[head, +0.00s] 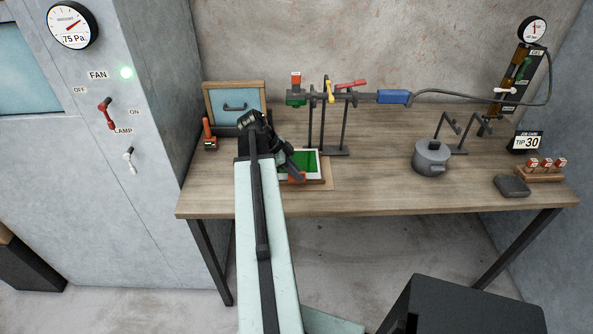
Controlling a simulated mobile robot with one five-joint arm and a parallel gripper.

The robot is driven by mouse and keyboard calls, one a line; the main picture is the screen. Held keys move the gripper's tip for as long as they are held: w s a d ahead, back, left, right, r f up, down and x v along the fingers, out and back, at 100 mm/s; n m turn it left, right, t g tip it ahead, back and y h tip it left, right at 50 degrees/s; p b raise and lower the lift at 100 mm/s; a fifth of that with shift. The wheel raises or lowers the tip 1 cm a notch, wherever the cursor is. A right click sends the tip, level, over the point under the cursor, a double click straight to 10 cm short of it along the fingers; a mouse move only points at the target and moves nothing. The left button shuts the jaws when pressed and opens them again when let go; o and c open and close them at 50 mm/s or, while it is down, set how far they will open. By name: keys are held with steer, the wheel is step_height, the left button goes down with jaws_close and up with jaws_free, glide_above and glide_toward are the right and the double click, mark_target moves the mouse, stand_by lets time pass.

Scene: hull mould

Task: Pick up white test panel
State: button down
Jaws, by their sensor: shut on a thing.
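The white test panel (313,154) shows as a flat board with a white edge and a green face. It lies at or just above a brown mat (327,184) near the front of the workbench. My gripper (295,174) is at the panel's left front, reaching down over it from the left. It is shut on the panel's near left part. An orange-red piece shows right at the jaws. My arm and wrist hide the panel's left side, and I cannot tell whether the panel is clear of the mat.
A blue panel in a wooden frame (208,104) and an orange-handled tool (207,132) stand behind my wrist. A grey pot (431,158) stands right; the bench between is clear.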

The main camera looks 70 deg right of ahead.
step_height(320, 180, up, 10)
steer(key=p, duration=0.8)
steer(key=shift+f+p, duration=0.25)
steer(key=shift+p, duration=0.05)
steer(key=shift+f, duration=0.1)
steer(key=shift+s+d, duration=0.15)
steer(key=shift+s, duration=0.25)
